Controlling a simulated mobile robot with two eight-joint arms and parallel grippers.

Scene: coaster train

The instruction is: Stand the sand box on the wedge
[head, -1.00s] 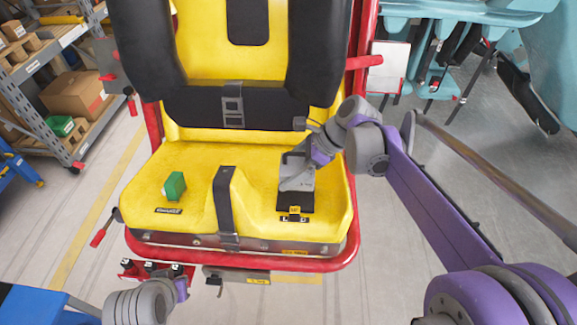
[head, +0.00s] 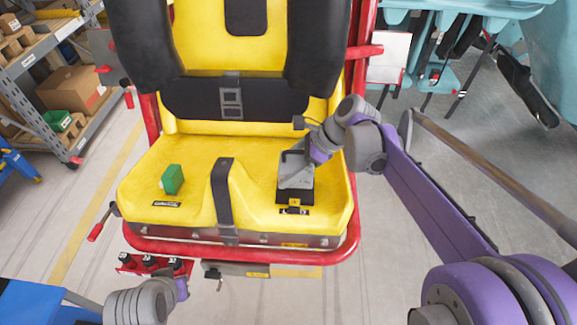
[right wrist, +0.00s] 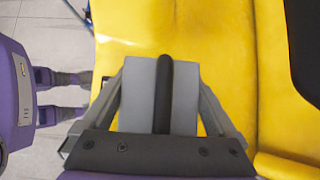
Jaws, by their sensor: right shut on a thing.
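The sand box (head: 296,181) shows as a small grey box at the right seat of the yellow bench. It also shows in the right wrist view (right wrist: 143,98), with a black strip down its middle. My right gripper (head: 299,163) is shut on it, a finger at each side. Below it the wedge (head: 288,198), black with a small yellow tag, lies near the seat's front edge. The box is over the wedge and seems to meet it; the contact is hidden. My left arm is at the lower left; its fingers cannot be made out.
A green block (head: 172,179) sits on the left part of the yellow seat (head: 195,155). A black strap (head: 222,195) divides the seat. Black padded restraints (head: 145,50) hang above. A red frame rail (head: 245,257) runs along the front.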

